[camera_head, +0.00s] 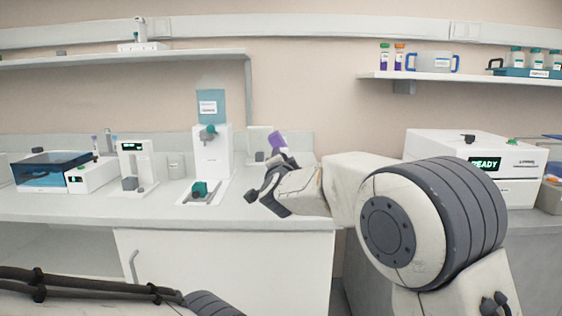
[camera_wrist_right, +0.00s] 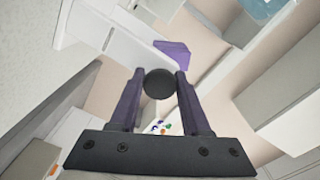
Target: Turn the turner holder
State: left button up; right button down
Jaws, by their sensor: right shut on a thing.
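A white upright device (camera_head: 211,152) stands on the bench left of centre. A teal and grey part (camera_head: 208,131) sticks out near its top, and a teal block (camera_head: 199,189) sits on its base. I cannot tell for certain which part is the turner holder. My right gripper (camera_head: 259,191) is right of this device, apart from it, above the bench's front. It is shut on a dark, round-ended thing (camera_wrist_right: 159,84), seen between the fingers in the right wrist view. A purple piece (camera_head: 276,142) shows above the gripper and beyond the fingers in the wrist view (camera_wrist_right: 174,54). My left gripper is out of view.
A white machine reading READY (camera_head: 450,160) stands at the right. A small white device (camera_head: 136,165) and a blue clear-lidded bath (camera_head: 48,171) stand to the left. Shelves above hold tubes and bottles. The bench front (camera_head: 100,206) is clear.

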jog(key=shift+f, duration=0.1)
jog(key=shift+c, duration=1.9)
grip_release()
jog(key=shift+s, duration=0.1)
jog(key=s, duration=1)
jog(key=shift+s, duration=0.15)
